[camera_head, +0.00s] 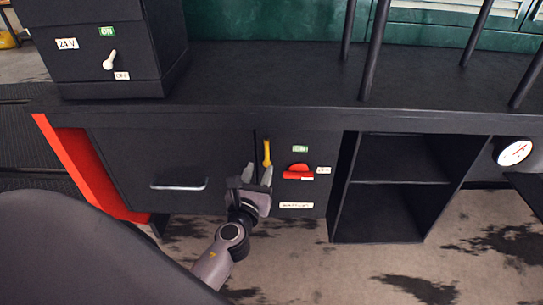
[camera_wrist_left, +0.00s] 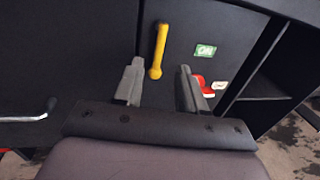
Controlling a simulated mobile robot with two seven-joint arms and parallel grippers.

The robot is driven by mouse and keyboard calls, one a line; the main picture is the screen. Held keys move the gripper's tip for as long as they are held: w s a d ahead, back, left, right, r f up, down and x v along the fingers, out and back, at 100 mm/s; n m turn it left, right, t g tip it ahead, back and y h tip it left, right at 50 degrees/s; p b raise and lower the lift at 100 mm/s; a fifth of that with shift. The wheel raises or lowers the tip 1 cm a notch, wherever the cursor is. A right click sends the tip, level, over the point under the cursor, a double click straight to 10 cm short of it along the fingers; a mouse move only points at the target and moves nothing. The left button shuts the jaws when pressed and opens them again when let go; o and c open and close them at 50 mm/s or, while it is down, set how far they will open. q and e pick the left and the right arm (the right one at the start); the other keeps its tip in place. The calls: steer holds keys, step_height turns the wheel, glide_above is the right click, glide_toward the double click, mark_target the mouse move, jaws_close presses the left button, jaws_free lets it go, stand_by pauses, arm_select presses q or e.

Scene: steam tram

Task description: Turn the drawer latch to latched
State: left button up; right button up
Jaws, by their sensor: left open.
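The drawer latch appears to be the yellow bar (camera_head: 266,152) on the black cabinet front, near the seam right of the drawer (camera_head: 150,165). It stands nearly upright, and in the left wrist view the yellow bar (camera_wrist_left: 158,50) shows whole, tilted slightly. My left gripper (camera_head: 257,176) is just below the bar in the head view. In the left wrist view my left gripper (camera_wrist_left: 158,85) is open, its fingers spread to either side of the bar's lower end. Whether they touch it I cannot tell. My right gripper is not in view.
A red switch handle (camera_head: 299,172) with small labels sits close right of the latch. The drawer's metal handle (camera_head: 180,185) is to the left. Open shelves (camera_head: 388,185) and a round gauge (camera_head: 515,152) lie further right. A black 24 V box (camera_head: 110,50) stands on the counter (camera_head: 270,75).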

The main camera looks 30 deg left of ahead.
mark_target(266, 152)
arm_select(q)
steer(key=shift+x, duration=3.3)
jaws_close()
